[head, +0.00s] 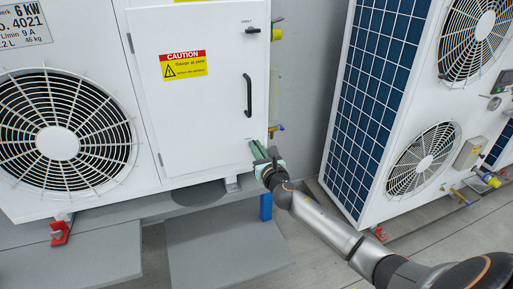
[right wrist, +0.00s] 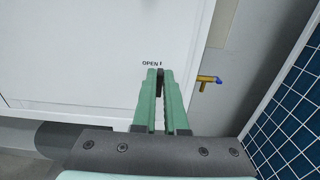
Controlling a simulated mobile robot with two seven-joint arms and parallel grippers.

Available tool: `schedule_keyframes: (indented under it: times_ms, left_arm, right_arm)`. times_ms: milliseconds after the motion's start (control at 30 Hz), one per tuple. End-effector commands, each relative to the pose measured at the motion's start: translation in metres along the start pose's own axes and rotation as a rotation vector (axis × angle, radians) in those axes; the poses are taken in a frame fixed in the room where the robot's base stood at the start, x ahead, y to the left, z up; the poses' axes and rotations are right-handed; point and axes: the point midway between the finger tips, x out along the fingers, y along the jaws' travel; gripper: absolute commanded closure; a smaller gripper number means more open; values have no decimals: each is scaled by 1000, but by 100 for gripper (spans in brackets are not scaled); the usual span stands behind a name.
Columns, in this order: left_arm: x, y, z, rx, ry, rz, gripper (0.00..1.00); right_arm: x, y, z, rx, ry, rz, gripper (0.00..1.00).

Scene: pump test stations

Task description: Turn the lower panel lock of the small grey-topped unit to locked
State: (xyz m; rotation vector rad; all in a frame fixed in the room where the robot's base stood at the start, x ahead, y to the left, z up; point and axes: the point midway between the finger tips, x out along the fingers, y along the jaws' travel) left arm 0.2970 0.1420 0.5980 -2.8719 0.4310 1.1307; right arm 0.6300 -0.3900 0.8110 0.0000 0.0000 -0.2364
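The unit's white front panel (head: 200,100) carries a black upper lock (head: 252,30) near its top right corner and a black handle (head: 248,95). My right gripper (head: 257,150) is at the panel's lower right corner, covering the lower lock in the head view. In the right wrist view its green fingers (right wrist: 160,76) stand close on both sides of the dark lower panel lock (right wrist: 160,84), which is held between the tips. The word OPEN shows just above the lock, with a mark beside it. The unit's top is out of frame. My left gripper is not in view.
A yellow valve with a blue end (right wrist: 206,80) sticks out right of the panel. A second white unit with a blue grid side (head: 372,90) stands to the right, across a narrow gap. A fan grille (head: 60,135) is left of the panel; grey steps (head: 225,250) lie below.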

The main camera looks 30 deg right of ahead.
Motion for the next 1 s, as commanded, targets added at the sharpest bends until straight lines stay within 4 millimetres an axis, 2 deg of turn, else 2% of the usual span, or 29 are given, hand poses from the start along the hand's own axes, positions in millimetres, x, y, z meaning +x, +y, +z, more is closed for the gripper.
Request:
schedule_keyframes:
  times_ms: [667,1000]
  left_arm:
    - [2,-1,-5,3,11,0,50]
    - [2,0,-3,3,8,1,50]
  right_arm:
    - [0,0,0,15,0,0,100]
    - [0,-2,-1,186,0,0,100]
